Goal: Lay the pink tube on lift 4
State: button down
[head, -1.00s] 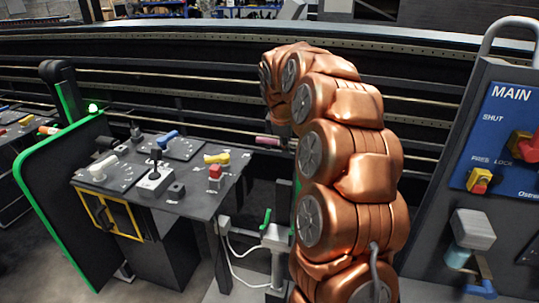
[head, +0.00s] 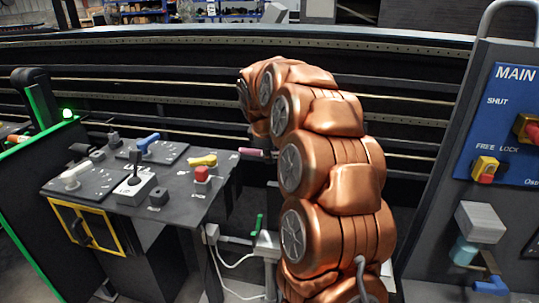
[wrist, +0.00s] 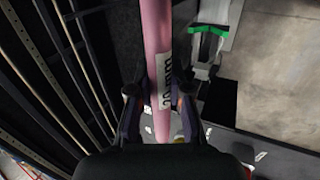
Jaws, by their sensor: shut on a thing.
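The pink tube (wrist: 157,40) runs lengthwise through the wrist view, with a white printed label near my gripper. My gripper (wrist: 159,92) is shut on it, one finger on each side. In the head view one end of the pink tube (head: 254,153) sticks out left of my copper arm, above the right edge of the console; my arm hides the rest and my gripper. A grey support with a green top (wrist: 208,30) stands below and right of the tube in the wrist view. No number is readable on it, so I cannot tell whether it is lift 4.
A control console (head: 140,185) with levers and a red button stands at left. The MAIN panel (head: 485,150) stands at right. Dark rails (head: 200,95) run behind. Bare floor (wrist: 285,80) shows at right in the wrist view.

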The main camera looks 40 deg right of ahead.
jog(key=shift+r+p, duration=0.25)
jog(key=shift+p, duration=0.5)
jog(key=shift+s+f+b, duration=0.1)
jog(key=shift+f+b, duration=6.85)
jog(key=shift+f, duration=9.8)
jog(key=c, duration=1)
grip_release()
jog(key=shift+r, duration=0.1)
jog(key=v, duration=1.1)
jog(key=shift+r, duration=0.45)
